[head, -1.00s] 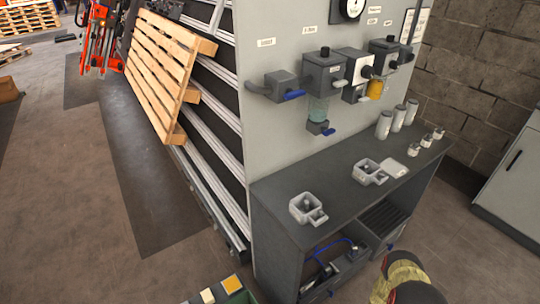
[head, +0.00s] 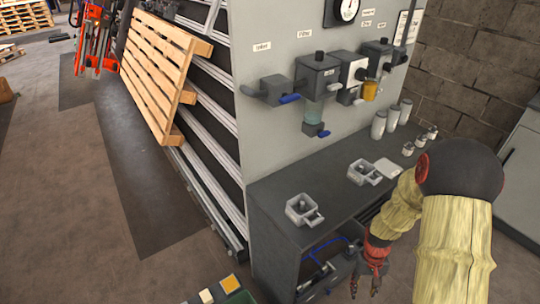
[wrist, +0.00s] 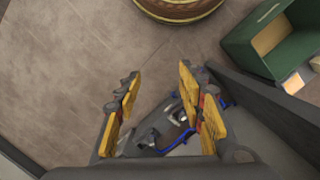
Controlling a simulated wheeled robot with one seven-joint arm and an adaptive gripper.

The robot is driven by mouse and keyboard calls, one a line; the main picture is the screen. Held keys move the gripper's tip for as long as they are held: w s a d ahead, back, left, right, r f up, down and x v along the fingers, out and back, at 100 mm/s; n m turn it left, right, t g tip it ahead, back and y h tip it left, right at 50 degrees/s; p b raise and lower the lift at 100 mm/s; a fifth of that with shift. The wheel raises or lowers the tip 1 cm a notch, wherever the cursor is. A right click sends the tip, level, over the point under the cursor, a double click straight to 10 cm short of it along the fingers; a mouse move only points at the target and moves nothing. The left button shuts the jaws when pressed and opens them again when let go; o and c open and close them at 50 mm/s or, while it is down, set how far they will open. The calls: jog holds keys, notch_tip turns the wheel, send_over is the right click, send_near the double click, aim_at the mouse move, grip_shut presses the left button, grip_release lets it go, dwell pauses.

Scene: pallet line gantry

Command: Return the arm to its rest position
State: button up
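My gripper (head: 367,287) hangs fingers down at the lower right of the head view, in front of the workbench's (head: 262,205) open lower shelf. In the wrist view my gripper (wrist: 158,76) has its two yellow-padded fingers spread apart, with nothing held between them. My arm, in a beige sleeve with a black joint, is bent and raised at the right of the head view. It hides part of the bench's right side.
Grey cups with handles (head: 302,210) and several canisters (head: 378,125) stand on the bench top. Valves (head: 317,75) stick out of the panel above. A wooden pallet (head: 155,75) leans at the left. A green bin (wrist: 262,45) shows in the wrist view. Floor at left is clear.

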jog(key=s+a+r+t+p, duration=0.1)
jog(key=s+a+r+t, duration=0.1)
jog(key=r, duration=1.2)
jog(key=s+a+r+n+t+p, duration=0.1)
jog(key=s+a+r+t, duration=0.2)
jog(key=r, duration=1.2)
jog(key=s+a+r+t+p, duration=0.1)
jog(key=s+a+r, duration=0.5)
jog(key=r, duration=0.8)
jog(key=a+t, duration=0.1)
jog(key=a, duration=0.2)
jog(key=shift+r+n+t, duration=0.3)
jog(key=shift+n+t, duration=0.1)
jog(key=shift+c, duration=0.5)
